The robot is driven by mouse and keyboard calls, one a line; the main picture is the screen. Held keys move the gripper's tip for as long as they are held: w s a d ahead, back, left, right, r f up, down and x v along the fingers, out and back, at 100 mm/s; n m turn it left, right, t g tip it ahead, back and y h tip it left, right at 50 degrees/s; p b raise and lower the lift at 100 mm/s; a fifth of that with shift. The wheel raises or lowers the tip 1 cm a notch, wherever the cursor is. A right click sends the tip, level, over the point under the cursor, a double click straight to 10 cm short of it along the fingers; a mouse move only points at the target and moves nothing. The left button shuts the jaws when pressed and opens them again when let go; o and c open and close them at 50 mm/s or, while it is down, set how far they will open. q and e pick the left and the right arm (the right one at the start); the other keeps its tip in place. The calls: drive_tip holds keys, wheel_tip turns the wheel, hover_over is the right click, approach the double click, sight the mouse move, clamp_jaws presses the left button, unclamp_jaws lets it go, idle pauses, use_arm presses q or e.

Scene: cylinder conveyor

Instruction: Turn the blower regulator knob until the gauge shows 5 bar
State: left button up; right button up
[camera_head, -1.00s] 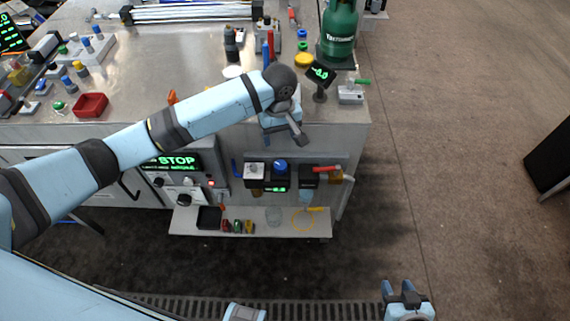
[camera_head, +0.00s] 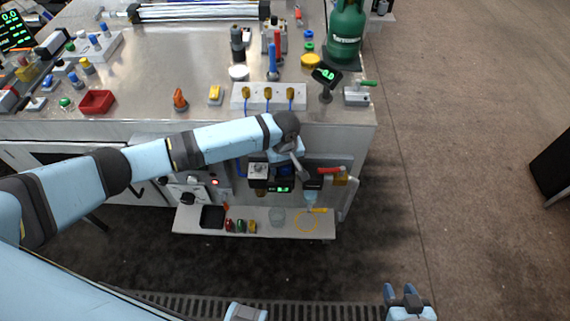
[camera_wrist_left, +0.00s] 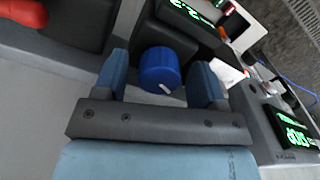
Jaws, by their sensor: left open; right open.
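The blue regulator knob (camera_wrist_left: 160,70) shows in the left wrist view, with a white pointer mark on its face. My left gripper (camera_head: 288,168) is open in front of the panel, its two fingers on either side of the knob. In the wrist view it does not look closed on the knob. In the head view my gripper mostly hides the knob. The small green gauge display (camera_head: 282,189) is just below; it is cut off in the wrist view (camera_wrist_left: 195,10), and I cannot read its value surely. My right gripper (camera_head: 403,291) is open and empty, low over the floor.
A red-handled valve (camera_head: 329,170) is right of the knob and a white dial box (camera_head: 258,170) is left. A shelf (camera_head: 258,233) with small parts juts out below. The steel bench top (camera_head: 180,70) above holds a green gas bottle (camera_head: 345,35) and a tilted display (camera_head: 326,76).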

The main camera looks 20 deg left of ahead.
use_arm(q)
drive_tip(key=c, duration=0.9)
